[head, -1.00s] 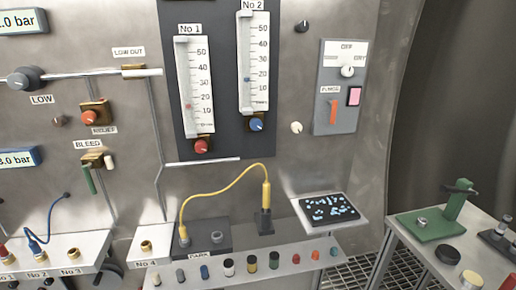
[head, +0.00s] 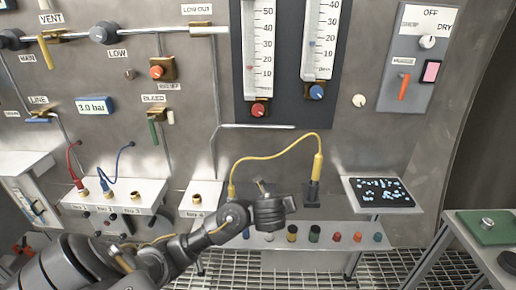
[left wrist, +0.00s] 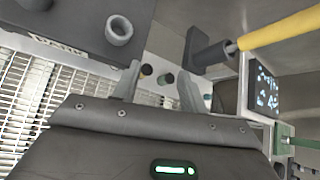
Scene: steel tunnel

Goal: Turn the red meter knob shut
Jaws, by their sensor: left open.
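The red meter knob (head: 258,110) sits on a brass fitting at the foot of the left flow meter (head: 263,50), on the dark panel of the wall. A small red float shows inside that meter's tube. My left gripper (head: 262,186) is in front of the wall, below the knob and apart from it, near the yellow cable. In the left wrist view its two fingers (left wrist: 158,84) stand apart with nothing held between them. The red knob is not visible in the left wrist view. My right gripper is not in view.
A blue knob (head: 317,92) sits right of the red one under the second meter. The yellow cable (head: 275,153) arches between the knob and my gripper. A shelf of coloured caps (head: 314,236) runs below. A dark screen (head: 380,191) is at right. An orange relief knob (head: 157,72) is at left.

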